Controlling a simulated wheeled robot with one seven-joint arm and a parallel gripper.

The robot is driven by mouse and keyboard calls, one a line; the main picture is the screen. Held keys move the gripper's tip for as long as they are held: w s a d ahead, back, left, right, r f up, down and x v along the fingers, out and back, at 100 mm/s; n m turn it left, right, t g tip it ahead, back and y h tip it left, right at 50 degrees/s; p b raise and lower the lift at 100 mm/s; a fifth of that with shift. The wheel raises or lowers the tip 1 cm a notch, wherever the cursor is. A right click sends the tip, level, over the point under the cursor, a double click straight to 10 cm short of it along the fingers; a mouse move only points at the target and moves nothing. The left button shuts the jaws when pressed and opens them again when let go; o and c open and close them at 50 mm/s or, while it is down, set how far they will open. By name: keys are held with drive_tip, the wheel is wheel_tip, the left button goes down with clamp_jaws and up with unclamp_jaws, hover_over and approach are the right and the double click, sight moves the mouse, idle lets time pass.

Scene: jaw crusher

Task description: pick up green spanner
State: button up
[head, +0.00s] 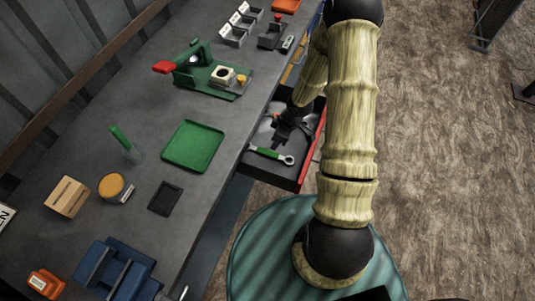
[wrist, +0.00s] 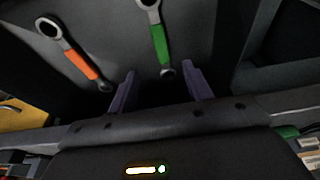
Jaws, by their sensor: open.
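The green spanner (head: 268,152) lies in an open drawer (head: 268,171) under the bench edge. It has a green handle and metal ends. In the wrist view the green spanner (wrist: 160,42) runs up from between my fingertips, its lower end in the gap. My gripper (wrist: 159,68) has its two purple fingers spread, with nothing held. In the head view my gripper (head: 280,139) is over the drawer beside the spanner. I cannot tell its height above the spanner. An orange spanner (wrist: 70,50) lies left of the green one in the wrist view.
The drawer's red front (head: 311,150) stands on the right and the grey bench (head: 225,110) on the left.

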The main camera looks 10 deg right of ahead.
hover_over(268, 152)
drive_tip(key=s+d, duration=0.1)
drive_tip(key=d, duration=0.1)
wheel_tip(268, 152, down, 6)
drive_tip(key=shift+r, duration=0.1)
drive_tip(key=shift+a, duration=0.1)
drive_tip(key=x, duration=0.3)
drive_tip(key=p+x, duration=0.1)
drive_tip(key=shift+a, duration=0.3)
drive_tip(key=shift+w+f, duration=0.15)
drive_tip(key=shift+f, duration=0.45)
drive_tip(key=shift+f, duration=0.15)
clamp_jaws()
